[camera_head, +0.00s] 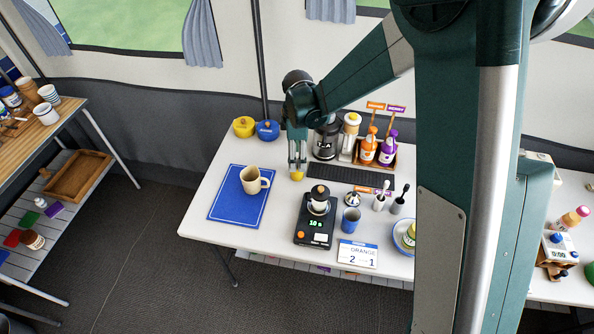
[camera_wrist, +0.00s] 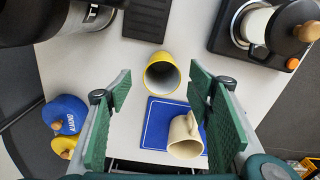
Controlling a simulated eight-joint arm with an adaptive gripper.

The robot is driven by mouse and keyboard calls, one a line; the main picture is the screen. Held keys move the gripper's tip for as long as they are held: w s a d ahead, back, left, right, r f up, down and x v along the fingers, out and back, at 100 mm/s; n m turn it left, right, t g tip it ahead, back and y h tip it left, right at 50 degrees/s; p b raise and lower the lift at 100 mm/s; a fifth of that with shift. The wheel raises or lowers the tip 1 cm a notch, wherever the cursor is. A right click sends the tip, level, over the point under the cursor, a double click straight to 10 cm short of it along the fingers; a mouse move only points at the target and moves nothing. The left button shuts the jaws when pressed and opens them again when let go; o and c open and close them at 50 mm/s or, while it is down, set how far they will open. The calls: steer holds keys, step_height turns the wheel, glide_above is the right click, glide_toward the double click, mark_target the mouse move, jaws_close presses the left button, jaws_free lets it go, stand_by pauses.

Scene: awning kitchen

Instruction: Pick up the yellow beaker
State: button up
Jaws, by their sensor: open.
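The yellow beaker (camera_wrist: 162,74) stands upright on the white table, its open mouth facing the wrist camera. In the head view only a small yellow part of the beaker (camera_head: 297,176) shows below my gripper (camera_head: 297,160). In the wrist view my gripper (camera_wrist: 160,105) is open and empty, with its green finger pads spread to either side. The beaker appears between and beyond the fingertips, and no contact shows.
A cream mug (camera_head: 251,181) stands on a blue mat (camera_head: 228,207) near the beaker. A black scale (camera_head: 315,230) bears a grinder-like item. Blue (camera_head: 267,130) and yellow (camera_head: 243,126) lidded pots, a black canister (camera_head: 326,142) and a dark strip mat (camera_head: 356,177) are close by.

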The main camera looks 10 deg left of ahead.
steer(key=shift+f, duration=0.6)
steer(key=shift+s+f+b, duration=0.15)
steer(key=shift+f+b, duration=0.5)
steer(key=shift+f, duration=1.95)
steer(key=c, duration=1)
